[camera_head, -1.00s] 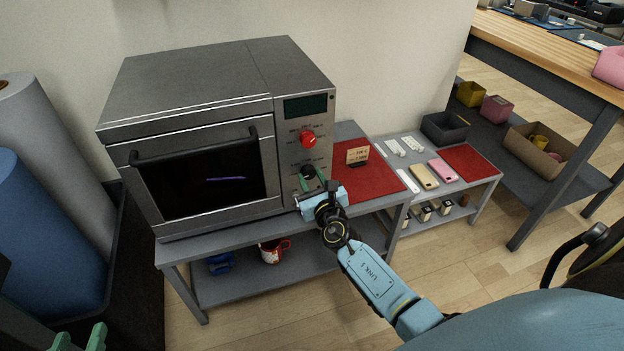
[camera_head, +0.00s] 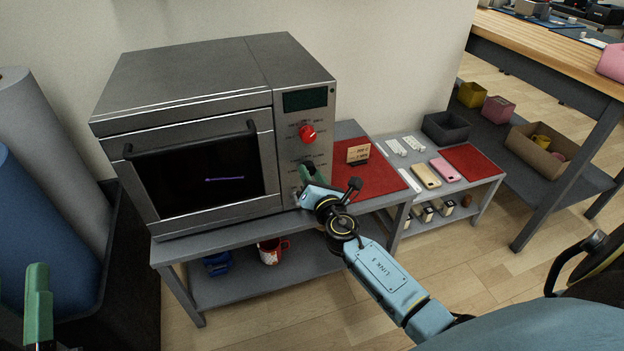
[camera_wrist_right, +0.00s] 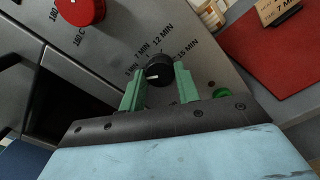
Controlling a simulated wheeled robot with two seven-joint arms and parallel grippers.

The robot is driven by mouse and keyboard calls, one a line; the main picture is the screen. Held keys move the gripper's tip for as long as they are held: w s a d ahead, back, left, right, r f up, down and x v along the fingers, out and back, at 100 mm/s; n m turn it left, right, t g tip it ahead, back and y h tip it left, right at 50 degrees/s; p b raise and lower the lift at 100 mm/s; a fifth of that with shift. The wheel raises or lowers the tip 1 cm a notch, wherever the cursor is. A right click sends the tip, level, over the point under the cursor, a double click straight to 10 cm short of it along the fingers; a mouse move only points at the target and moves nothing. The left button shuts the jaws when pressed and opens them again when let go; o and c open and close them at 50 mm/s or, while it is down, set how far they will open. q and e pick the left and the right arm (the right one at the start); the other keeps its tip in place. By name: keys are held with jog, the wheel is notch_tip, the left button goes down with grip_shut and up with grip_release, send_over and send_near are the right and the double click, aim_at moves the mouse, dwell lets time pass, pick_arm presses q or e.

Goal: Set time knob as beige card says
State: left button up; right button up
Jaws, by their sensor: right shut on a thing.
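The microwave-like press (camera_head: 195,75) has a red knob (camera_head: 308,133) and, below it, a black time knob (camera_wrist_right: 160,74). In the right wrist view, my right gripper (camera_wrist_right: 160,86) has its green fingers on both sides of the time knob, shut on it. In the head view my right gripper (camera_head: 311,174) covers the knob. The beige card (camera_head: 357,154) stands on the red mat; in the wrist view its visible edge (camera_wrist_right: 272,8) reads "7 MIN". My left gripper (camera_head: 38,305) is partly visible at lower left.
The red mat (camera_head: 385,182) lies right of the press on the grey table. Rolls stand at left.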

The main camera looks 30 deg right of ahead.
jog(key=m+b, duration=0.1)
jog(key=m, duration=0.4)
jog(key=shift+f+m+b, duration=0.1)
jog(key=shift+m+b, duration=0.25)
jog(key=shift+m, duration=1.25)
pick_arm(q)
jog(key=shift+s+a+r+t+h+b, duration=0.2)
jog(key=shift+s+r+t, duration=0.4)
jog(key=shift+t, duration=0.35)
jog(key=shift+s+a+r+t+h+b, duration=0.15)
jog(key=shift+s+r+t, duration=0.4)
jog(key=shift+t, duration=0.4)
pick_arm(e)
jog(key=shift+m, duration=1.3)
pick_arm(q)
jog(key=shift+s+f, duration=0.1)
pick_arm(e)
jog(key=o, duration=1)
pick_arm(q)
jog(key=w+f+g+p, duration=0.1)
jog(key=w+g+y+p, duration=0.1)
jog(key=g, duration=0.1)
jog(key=shift+w+d+f, duration=0.1)
jog(key=shift+d+f, duration=0.2)
jog(key=shift+f, duration=0.1)
pick_arm(e)
jog(key=v, duration=1.3)
jog(key=shift+s, duration=0.25)
